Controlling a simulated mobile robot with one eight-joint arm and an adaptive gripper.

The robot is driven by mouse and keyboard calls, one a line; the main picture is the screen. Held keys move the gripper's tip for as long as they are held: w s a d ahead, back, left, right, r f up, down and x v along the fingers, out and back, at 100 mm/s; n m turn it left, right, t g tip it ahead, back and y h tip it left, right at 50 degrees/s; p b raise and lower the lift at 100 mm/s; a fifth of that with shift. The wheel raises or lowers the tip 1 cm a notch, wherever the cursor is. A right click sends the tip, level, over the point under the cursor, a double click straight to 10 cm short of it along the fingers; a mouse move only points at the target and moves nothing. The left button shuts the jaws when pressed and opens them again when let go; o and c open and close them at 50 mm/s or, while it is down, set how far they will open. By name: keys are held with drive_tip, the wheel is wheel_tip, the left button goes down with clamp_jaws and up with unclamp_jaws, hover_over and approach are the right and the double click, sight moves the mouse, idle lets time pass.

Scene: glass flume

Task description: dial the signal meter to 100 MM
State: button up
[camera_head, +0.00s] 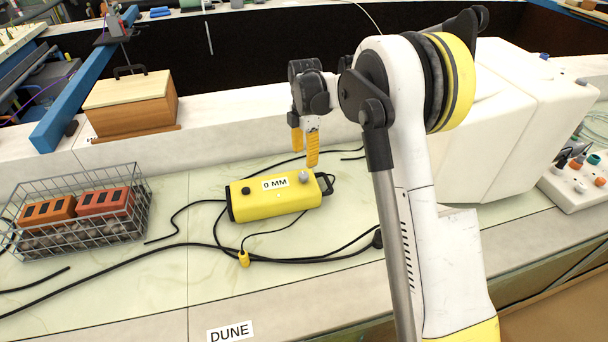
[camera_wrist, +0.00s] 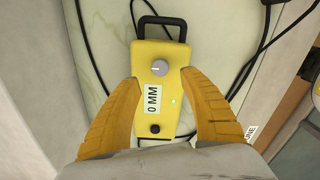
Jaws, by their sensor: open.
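The signal meter (camera_head: 272,199) is a yellow box with a black carry handle, lying on the pale worktop in the middle of the head view. Its label reads 0 MM (camera_head: 275,183). A grey dial knob (camera_head: 303,177) sits near its right end and a black knob (camera_head: 246,190) near its left end. In the wrist view the meter (camera_wrist: 157,105) lies below my gripper, with the grey dial (camera_wrist: 160,67) ahead between the fingers and a small green light beside the label. My gripper (camera_head: 305,150) is open and empty, above the dial end of the meter and apart from it.
Black cables (camera_head: 215,240) run over the worktop around the meter. A wire basket (camera_head: 75,222) with orange-brown blocks stands at the left. A wooden box (camera_head: 130,103) sits on the ledge behind. A large white housing (camera_head: 500,120) stands at the right. A DUNE label (camera_head: 230,332) is on the front edge.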

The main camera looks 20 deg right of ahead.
sight(305, 174)
wheel_tip(305, 174, down, 8)
drive_tip(key=b, duration=0.2)
drive_tip(key=shift+f+b, duration=0.25)
drive_tip(key=shift+b, duration=0.1)
drive_tip(key=shift+c, duration=0.5)
clamp_jaws()
